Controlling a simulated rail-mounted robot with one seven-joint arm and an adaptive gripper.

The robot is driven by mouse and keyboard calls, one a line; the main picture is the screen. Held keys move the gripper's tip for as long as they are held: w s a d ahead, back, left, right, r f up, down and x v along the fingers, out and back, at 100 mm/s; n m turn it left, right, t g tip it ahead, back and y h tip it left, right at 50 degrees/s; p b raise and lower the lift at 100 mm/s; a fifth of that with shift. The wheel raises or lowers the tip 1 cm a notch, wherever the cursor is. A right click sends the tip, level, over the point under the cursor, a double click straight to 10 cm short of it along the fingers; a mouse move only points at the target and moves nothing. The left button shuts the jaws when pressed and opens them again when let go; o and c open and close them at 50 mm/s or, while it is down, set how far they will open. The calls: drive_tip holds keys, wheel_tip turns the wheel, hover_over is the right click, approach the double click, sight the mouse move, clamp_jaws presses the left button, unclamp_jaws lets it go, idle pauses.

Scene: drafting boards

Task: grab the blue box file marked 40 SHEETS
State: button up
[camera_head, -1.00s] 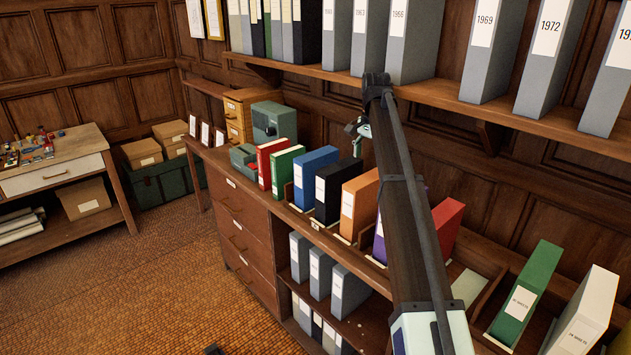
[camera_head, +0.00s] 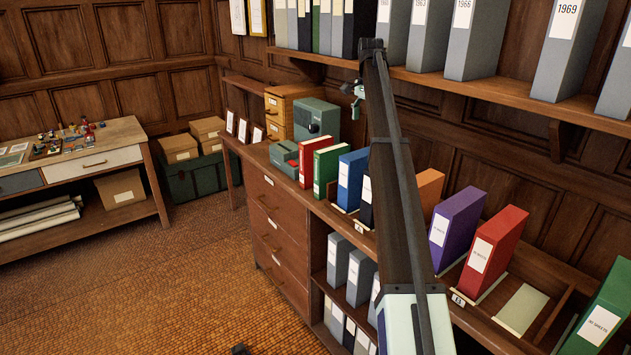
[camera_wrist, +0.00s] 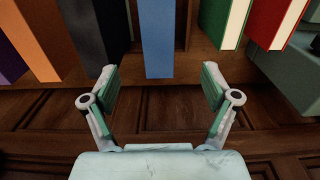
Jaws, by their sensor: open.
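The blue box file (camera_head: 353,175) stands upright in the counter row, between a green file (camera_head: 328,168) and a dark file (camera_head: 367,200) mostly hidden by my arm. Its white spine label is too small to read. My gripper (camera_head: 356,92) is small and partly hidden, above and behind the row near the wall. In the wrist view, my open gripper (camera_wrist: 160,76) has one finger on each side of a blue file (camera_wrist: 157,40) in the picture, with nothing visibly gripped. Whether the fingers reach around the file cannot be told.
A red file (camera_head: 312,160) and a grey-green machine (camera_head: 316,118) stand left of the row. Orange, purple (camera_head: 455,228) and red files stand to the right. An upper shelf (camera_head: 480,88) with grey files overhangs the counter. The floor (camera_head: 170,270) is clear.

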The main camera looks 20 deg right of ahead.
sight(365, 152)
drive_tip(key=f+p, duration=0.1)
drive_tip(key=f, duration=0.4)
drive_tip(key=f+p, duration=0.2)
drive_tip(key=f, duration=0.4)
drive_tip(key=shift+s+d+f, duration=0.15)
drive_tip(key=shift+d, duration=0.05)
drive_tip(key=shift+a+f+p, duration=0.15)
drive_tip(key=shift+f+p, duration=1.05)
drive_tip(key=shift+f, duration=1.7)
drive_tip(key=shift+r, duration=0.1)
clamp_jaws()
